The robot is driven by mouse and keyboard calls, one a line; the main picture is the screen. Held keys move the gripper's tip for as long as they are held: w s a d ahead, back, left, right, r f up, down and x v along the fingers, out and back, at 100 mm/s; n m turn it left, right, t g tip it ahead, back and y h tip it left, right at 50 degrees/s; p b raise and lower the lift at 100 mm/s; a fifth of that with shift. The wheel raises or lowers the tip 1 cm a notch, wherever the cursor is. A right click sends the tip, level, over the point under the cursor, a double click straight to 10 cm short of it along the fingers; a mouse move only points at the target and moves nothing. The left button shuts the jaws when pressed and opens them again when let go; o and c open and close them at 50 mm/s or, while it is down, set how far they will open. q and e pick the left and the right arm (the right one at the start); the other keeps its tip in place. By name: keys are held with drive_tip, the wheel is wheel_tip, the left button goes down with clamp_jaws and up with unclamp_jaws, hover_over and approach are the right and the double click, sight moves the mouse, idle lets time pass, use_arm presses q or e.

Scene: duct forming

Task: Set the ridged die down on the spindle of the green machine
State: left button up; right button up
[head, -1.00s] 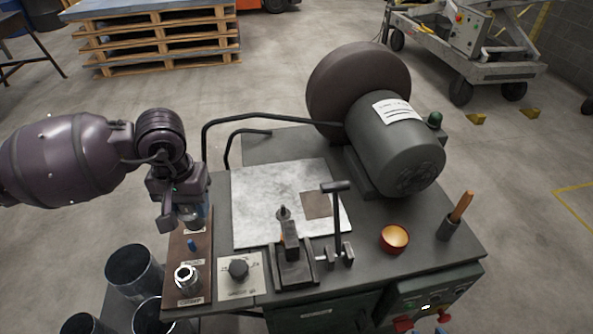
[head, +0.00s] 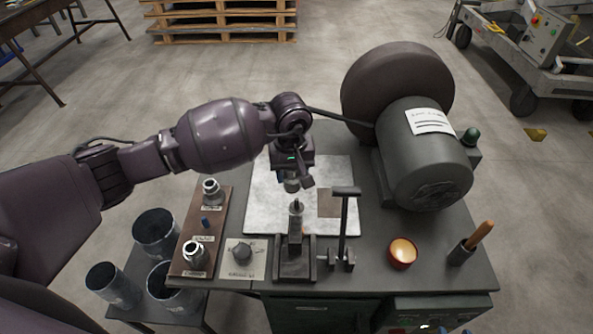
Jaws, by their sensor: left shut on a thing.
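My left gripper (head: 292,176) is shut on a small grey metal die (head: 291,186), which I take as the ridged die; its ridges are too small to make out. It holds the die above the upright spindle (head: 296,206) of the green machine (head: 295,262), with a small gap showing between them. The spindle's dark tip is bare. The fingers partly hide the die, so I cannot tell whether it is exactly in line with the spindle. My right gripper is not in view.
A brown board (head: 183,268) at the left carries two other metal dies (head: 211,190) and a bare blue peg (head: 205,223). A T-handled lever (head: 344,225) stands close right of the spindle. An orange bowl (head: 402,253) and a large motor (head: 425,160) are further right.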

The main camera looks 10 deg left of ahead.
sight(297, 199)
use_arm(q)
drive_tip(key=shift+w+d+f+n, duration=0.2)
drive_tip(key=shift+d+f+n, duration=0.15)
drive_tip(key=shift+d, duration=0.2)
drive_tip(key=shift+f+b, duration=0.65)
drive_tip(key=shift+f, duration=0.9)
drive_tip(key=shift+f+b, duration=1.15)
drive_tip(key=shift+f, duration=0.75)
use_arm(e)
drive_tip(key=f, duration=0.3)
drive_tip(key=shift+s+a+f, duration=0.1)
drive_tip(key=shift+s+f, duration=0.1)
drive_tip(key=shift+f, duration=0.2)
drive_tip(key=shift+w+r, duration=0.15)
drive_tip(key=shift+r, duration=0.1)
use_arm(q)
drive_tip(key=shift+f, duration=0.1)
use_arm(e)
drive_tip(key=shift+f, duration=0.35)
use_arm(q)
drive_tip(key=shift+f+b, duration=0.25)
drive_tip(key=shift+b, duration=0.1)
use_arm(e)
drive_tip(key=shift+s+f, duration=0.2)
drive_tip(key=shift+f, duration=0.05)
use_arm(q)
drive_tip(key=o, duration=1.3)
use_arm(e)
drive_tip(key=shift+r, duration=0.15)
